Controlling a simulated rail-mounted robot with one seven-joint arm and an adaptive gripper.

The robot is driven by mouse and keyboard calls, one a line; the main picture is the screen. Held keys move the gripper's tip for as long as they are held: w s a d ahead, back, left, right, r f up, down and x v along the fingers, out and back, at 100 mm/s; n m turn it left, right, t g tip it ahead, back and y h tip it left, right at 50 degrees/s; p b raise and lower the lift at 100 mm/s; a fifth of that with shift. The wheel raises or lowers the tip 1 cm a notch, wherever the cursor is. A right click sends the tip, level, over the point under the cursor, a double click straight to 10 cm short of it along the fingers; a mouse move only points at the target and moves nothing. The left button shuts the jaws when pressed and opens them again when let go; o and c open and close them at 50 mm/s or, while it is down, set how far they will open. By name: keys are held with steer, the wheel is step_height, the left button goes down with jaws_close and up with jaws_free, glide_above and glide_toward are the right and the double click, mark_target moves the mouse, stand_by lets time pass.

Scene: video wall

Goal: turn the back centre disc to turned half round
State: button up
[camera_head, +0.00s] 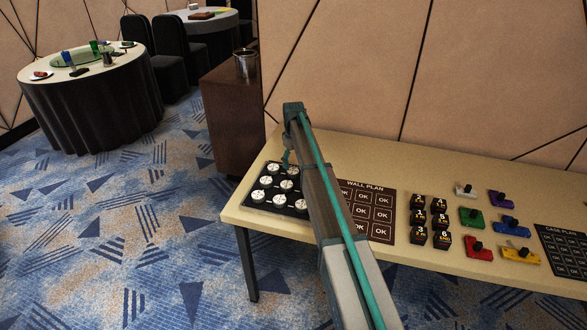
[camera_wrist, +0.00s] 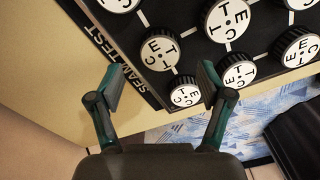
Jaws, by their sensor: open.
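A black panel (camera_head: 250,193) on the left end of the table carries rows of white lettered discs. The back centre disc (camera_head: 293,172) is in the back row in the head view. It also shows in the wrist view (camera_wrist: 160,53), along the edge lettered SEAM TEST, its letters readable. My gripper (camera_head: 287,157) hangs over the back edge of the panel. In the wrist view my gripper (camera_wrist: 160,82) is open and empty, its fingers apart, with the disc beyond the tips. The back left disc (camera_wrist: 185,92) appears nearer, between the fingers. My arm hides the panel's right side in the head view.
Close neighbours are the middle disc (camera_wrist: 228,18) and the middle left disc (camera_wrist: 239,73). A WALL PLAN board (camera_head: 382,238), black number blocks (camera_head: 418,218) and coloured knobbed blocks (camera_head: 470,217) lie to the right. A brown cabinet (camera_head: 225,120) with a metal bucket (camera_head: 245,64) stands behind left.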

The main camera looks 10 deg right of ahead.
mark_target(293, 171)
step_height(293, 171, up, 7)
stand_by(0.3)
